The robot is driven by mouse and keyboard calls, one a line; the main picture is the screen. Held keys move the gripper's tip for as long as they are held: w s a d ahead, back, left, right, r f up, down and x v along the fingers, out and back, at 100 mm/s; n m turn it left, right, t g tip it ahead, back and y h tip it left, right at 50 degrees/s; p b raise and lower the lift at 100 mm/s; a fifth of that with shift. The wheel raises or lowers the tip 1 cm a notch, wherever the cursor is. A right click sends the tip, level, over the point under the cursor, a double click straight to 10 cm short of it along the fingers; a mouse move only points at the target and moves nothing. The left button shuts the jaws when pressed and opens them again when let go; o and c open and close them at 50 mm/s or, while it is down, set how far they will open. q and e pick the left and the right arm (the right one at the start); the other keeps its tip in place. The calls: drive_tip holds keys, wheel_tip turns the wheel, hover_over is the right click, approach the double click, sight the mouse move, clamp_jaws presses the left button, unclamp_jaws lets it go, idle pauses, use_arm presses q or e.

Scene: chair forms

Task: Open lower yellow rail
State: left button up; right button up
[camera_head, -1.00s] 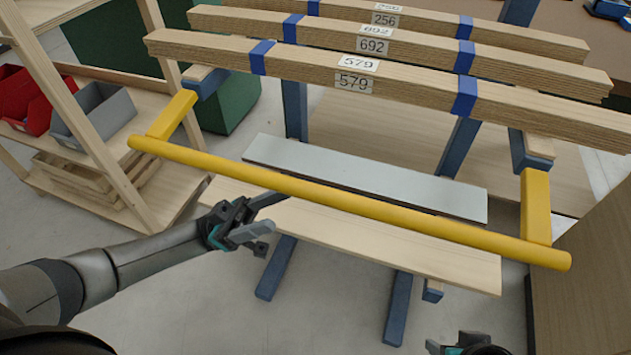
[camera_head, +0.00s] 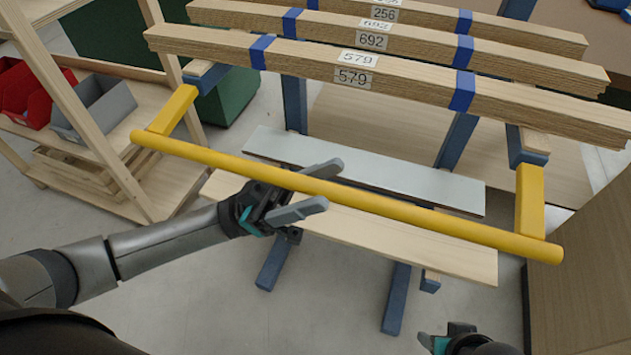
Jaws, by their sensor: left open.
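The yellow rail (camera_head: 420,219) is a long round bar across the front of a rack, joined to it by a yellow arm at each end. My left gripper (camera_head: 333,184) is open at the left-middle of the rail. In the picture, one finger lies above the bar and the other below it, with the bar passing between them. I cannot tell whether either finger touches it. My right gripper (camera_head: 462,342) is at the bottom edge, well below the rail and partly cut off; its jaws are unclear.
Several wooden chair forms with blue bands, labelled like 579 (camera_head: 353,77), lie across the rack above. A pale board (camera_head: 400,178) and a wooden shelf (camera_head: 430,240) sit behind and below the rail. A wooden shelf unit with red and grey bins (camera_head: 95,108) stands left; a brown cabinet (camera_head: 590,285) stands right.

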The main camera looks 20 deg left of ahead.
use_arm(q)
drive_tip(key=shift+c, duration=0.3)
clamp_jaws()
idle(1.0)
